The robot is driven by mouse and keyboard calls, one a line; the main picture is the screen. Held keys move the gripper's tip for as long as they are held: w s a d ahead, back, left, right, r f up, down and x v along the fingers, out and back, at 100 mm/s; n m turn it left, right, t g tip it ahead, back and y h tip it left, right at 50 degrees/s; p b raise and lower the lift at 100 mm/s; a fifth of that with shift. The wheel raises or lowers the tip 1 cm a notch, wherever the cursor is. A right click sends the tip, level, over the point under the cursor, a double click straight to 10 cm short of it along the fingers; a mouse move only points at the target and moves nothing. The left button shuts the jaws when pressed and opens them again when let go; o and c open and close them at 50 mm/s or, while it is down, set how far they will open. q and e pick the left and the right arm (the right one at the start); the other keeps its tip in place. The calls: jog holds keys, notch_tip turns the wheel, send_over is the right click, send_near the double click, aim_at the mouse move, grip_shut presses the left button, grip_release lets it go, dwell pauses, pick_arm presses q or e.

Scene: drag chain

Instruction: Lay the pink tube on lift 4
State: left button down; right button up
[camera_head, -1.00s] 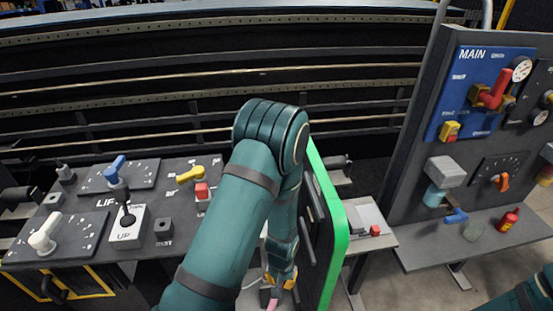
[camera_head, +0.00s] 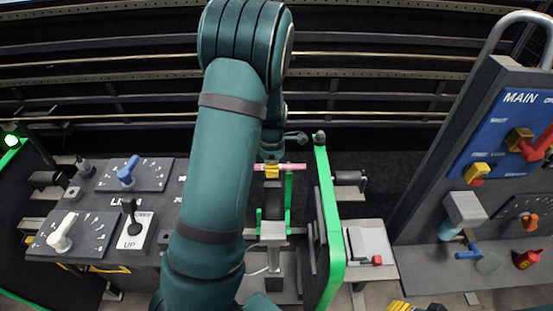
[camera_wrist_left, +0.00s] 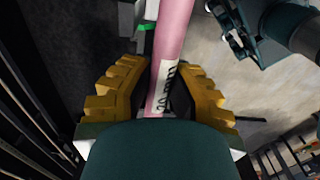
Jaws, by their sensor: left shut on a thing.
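My left gripper (camera_head: 271,171) is shut on the pink tube (camera_head: 293,167), which lies roughly level across its yellow fingers. In the left wrist view the tube (camera_wrist_left: 172,40) runs up between the ridged yellow pads, with a printed white label near the fingers. The gripper is above or behind a grey lift post (camera_head: 272,230) with green uprights (camera_head: 288,200). I cannot tell whether the tube touches them. The lift's number is not readable. Yellow fingertips of my right gripper (camera_head: 412,305) show at the bottom edge; their opening is unclear.
A green-edged panel (camera_head: 328,230) stands just right of the post. A control desk (camera_head: 90,215) with levers and knobs is at left, partly behind my left arm. The MAIN panel (camera_head: 500,150) stands at right. Dark rails run along the back.

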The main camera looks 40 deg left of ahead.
jog(key=shift+s, duration=0.1)
pick_arm(q)
jog(key=shift+d, duration=0.1)
jog(key=shift+f+b, duration=11)
jog(key=shift+f, duration=5.55)
pick_arm(e)
notch_tip(320, 180, down, 23)
jog(key=s, duration=0.1)
jog(key=shift+a, duration=0.3)
pick_arm(q)
jog(key=c, duration=0.9)
grip_release()
